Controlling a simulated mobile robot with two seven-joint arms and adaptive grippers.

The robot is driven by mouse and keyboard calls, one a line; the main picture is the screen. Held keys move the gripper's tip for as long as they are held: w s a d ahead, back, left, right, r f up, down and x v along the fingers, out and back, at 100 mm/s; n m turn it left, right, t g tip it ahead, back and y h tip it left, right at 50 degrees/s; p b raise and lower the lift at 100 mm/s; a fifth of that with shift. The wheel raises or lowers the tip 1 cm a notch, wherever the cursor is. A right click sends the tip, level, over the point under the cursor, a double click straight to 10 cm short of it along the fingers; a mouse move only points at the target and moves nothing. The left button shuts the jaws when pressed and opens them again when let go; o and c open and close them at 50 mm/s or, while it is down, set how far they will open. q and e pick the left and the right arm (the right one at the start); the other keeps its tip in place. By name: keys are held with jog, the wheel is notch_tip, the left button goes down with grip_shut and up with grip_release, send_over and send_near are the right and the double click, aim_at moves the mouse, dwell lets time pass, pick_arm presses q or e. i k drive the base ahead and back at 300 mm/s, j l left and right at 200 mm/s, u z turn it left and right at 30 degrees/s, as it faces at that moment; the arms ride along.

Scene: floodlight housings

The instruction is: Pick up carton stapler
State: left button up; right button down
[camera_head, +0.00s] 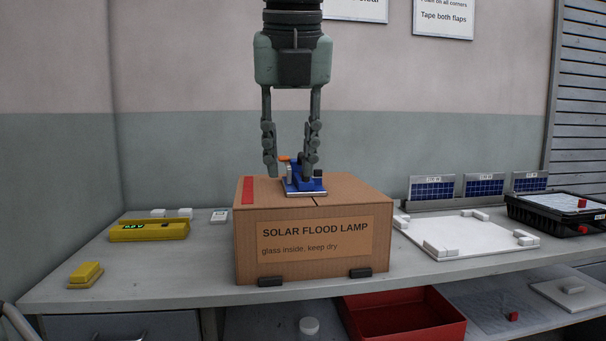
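The carton stapler (305,191), blue with a grey metal base and an orange part at its upper left, sits on top of the brown cardboard carton (314,234). My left gripper (290,175) points straight down over the stapler from above. Its two fingers are spread apart, with the stapler's upper part partly between them. The left fingertip stands clear to the left of the blue body. The right finger overlaps the stapler in the picture and hides part of it; I cannot tell whether it touches. My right gripper is not in view.
The carton stands on a grey bench (190,263). A yellow meter (150,232) and a yellow block (86,275) are at left. A white board (470,238), solar panels (433,188) and a black case (560,212) are at right. A red bin (400,314) is below.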

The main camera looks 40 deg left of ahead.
aim_at(301, 186)
jog(key=i+j, duration=1.2)
jog(key=j, duration=0.25)
